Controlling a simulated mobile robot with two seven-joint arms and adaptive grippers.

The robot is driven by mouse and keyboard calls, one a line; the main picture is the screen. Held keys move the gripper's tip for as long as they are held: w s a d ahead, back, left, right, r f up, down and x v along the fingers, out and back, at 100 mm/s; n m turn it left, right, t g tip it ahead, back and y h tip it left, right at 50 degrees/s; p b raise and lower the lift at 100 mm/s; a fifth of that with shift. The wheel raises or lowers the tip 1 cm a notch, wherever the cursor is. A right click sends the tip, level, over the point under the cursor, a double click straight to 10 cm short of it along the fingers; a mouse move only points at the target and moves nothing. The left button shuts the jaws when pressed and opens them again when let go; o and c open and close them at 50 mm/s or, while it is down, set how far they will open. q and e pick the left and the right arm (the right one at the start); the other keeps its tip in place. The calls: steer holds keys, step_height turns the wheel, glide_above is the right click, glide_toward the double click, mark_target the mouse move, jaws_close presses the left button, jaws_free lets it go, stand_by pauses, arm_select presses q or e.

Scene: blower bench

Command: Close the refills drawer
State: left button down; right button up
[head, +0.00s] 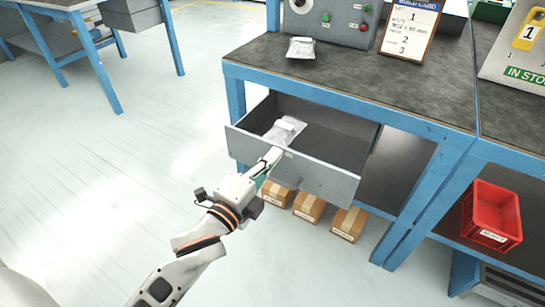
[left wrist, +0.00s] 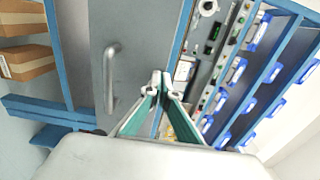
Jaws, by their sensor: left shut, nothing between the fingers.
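The grey refills drawer (head: 315,178) is pulled well out from under the blue-framed bench in the head view. A clear packet (head: 284,130) lies inside it. In the left wrist view the drawer front (left wrist: 135,35) fills the middle left, with a bar handle (left wrist: 110,77). My left gripper (head: 272,157) is in front of the drawer front, near its top edge and left of its middle. Its fingers (left wrist: 162,80) are shut and empty, to the right of the handle. I cannot tell whether the fingertips touch the front. My right gripper is not in view.
Several cardboard boxes (head: 308,207) sit below the drawer. A red crate (head: 491,215) stands on the lower shelf at right. The bench top (head: 340,75) holds a control box (head: 333,20), a small packet (head: 301,48) and a sign (head: 410,30).

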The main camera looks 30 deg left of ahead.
arm_select(q)
steer(key=shift+w, duration=0.1)
steer(key=w+p, duration=0.1)
steer(key=w, duration=0.4)
steer(key=w+p, duration=0.1)
steer(key=w, duration=0.4)
steer(key=w+p, duration=0.1)
steer(key=w, duration=0.4)
steer(key=shift+w+d, duration=0.3)
steer(key=shift+w, duration=0.8)
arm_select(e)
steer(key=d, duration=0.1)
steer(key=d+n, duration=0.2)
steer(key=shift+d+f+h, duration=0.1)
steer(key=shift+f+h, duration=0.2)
arm_select(q)
steer(key=shift+f, duration=0.1)
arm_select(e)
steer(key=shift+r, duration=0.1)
